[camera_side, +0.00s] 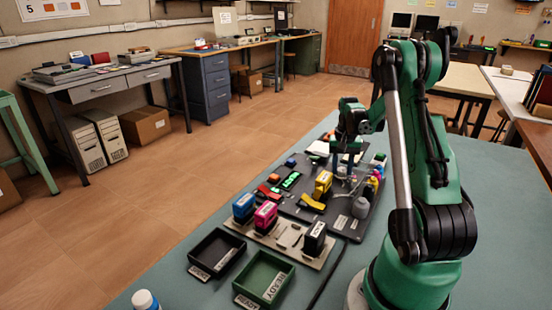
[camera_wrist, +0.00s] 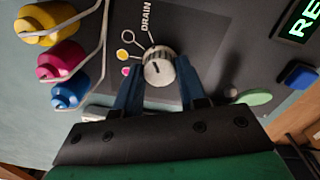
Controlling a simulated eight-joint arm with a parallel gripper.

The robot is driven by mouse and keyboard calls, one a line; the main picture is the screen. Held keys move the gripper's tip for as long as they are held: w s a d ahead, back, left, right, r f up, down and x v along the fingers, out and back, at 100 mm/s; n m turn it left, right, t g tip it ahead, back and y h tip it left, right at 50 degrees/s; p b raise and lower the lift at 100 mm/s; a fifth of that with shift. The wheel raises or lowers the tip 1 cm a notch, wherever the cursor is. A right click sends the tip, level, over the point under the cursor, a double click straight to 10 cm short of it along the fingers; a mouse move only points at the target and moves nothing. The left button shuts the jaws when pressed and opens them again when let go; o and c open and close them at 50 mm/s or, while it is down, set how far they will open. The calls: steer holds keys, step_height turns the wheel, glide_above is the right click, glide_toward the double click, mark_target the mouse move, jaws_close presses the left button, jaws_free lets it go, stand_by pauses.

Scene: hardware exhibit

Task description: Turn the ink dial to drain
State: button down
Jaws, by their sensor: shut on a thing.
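The ink dial (camera_wrist: 158,68) is a round light-grey knob with a ridged rim on a dark panel. The word DRAIN (camera_wrist: 147,17) is printed above it in the wrist view. Coloured circles, including yellow (camera_wrist: 121,54) and magenta (camera_wrist: 125,70), lie to its left. A short dark mark shows on the knob's face, but I cannot tell which label it points to. My gripper (camera_wrist: 158,65) has its two blue fingers on either side of the dial, shut on it. In the side view my gripper (camera_side: 346,157) reaches down at the panel's far end and hides the dial.
Yellow, magenta and blue ink bottles (camera_wrist: 62,59) with tubes stand left of the dial. A lit green display (camera_wrist: 301,22), a blue button (camera_wrist: 298,75) and a green disc (camera_wrist: 254,97) are right. Black (camera_side: 216,252) and green (camera_side: 264,278) trays and cartridges (camera_side: 265,216) sit nearer in the side view.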

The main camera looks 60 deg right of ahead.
mark_target(341, 169)
stand_by(0.4)
steer(key=shift+c, duration=2.4)
jaws_free()
steer(key=shift+r, duration=0.1)
steer(key=shift+r, duration=2.75)
